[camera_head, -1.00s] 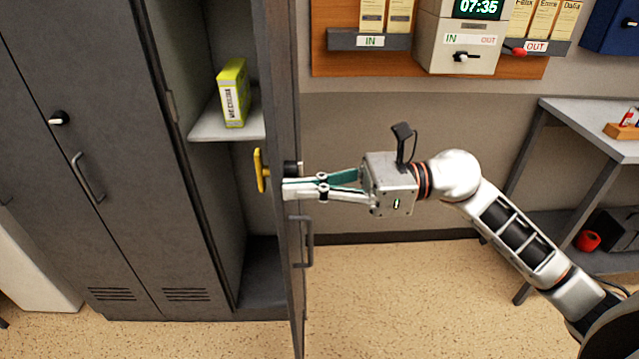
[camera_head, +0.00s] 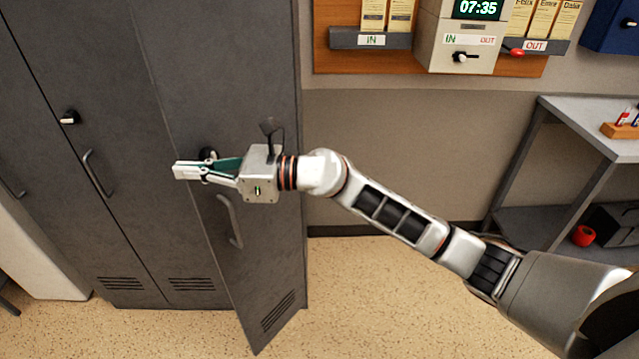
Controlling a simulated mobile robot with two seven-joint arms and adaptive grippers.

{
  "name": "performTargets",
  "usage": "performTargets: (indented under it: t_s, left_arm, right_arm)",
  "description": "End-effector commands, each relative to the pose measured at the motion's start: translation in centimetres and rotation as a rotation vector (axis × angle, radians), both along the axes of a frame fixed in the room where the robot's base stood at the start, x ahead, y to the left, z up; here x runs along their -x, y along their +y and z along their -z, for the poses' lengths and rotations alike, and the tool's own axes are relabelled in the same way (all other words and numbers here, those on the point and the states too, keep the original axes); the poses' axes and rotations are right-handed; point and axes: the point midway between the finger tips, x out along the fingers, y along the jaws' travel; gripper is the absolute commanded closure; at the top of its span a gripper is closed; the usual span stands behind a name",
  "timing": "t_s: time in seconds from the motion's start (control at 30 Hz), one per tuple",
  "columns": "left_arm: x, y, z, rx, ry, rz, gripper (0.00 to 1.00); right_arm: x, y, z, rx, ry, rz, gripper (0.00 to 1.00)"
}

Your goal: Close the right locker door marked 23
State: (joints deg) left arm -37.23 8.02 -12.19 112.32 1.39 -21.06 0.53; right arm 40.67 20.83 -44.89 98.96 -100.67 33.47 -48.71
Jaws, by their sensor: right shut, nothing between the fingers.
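The right locker door (camera_head: 262,254) is the rightmost grey door, with a bar handle (camera_head: 230,222) and vent slots low down. It stands partly open, its lower free corner jutting out in front of the locker. No number 23 is readable on it. My right gripper (camera_head: 182,172) is shut and empty, in front of the door's upper part near its free edge. It hides most of a dark knob (camera_head: 208,154). I cannot tell whether the fingers touch the door. My left gripper is not in view.
The neighbouring locker door (camera_head: 92,130) is shut. A grey side table (camera_head: 590,125) stands at the right with a red roll (camera_head: 584,236) below it. A clock box (camera_head: 458,45) hangs on the wall. The floor (camera_head: 370,300) between locker and table is clear.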

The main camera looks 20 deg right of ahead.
Motion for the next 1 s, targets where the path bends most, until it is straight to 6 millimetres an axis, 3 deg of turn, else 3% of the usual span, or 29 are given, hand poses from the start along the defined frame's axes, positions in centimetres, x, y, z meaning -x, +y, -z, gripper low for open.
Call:
performTargets:
  t_s: [0.4, 0.67, 1.0]
  left_arm:
    - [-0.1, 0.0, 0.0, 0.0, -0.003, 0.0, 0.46]
    - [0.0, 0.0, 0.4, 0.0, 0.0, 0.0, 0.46]
    - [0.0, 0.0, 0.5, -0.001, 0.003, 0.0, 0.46]
  right_arm:
    - [-5.8, 3.7, 0.0, 0.0, -0.002, 0.035, 1.0]
    - [-8.8, 4.8, 0.0, 0.001, -0.003, 0.14, 1.0]
    - [-13.0, 5.9, -0.1, -0.001, 0.003, 0.14, 1.0]
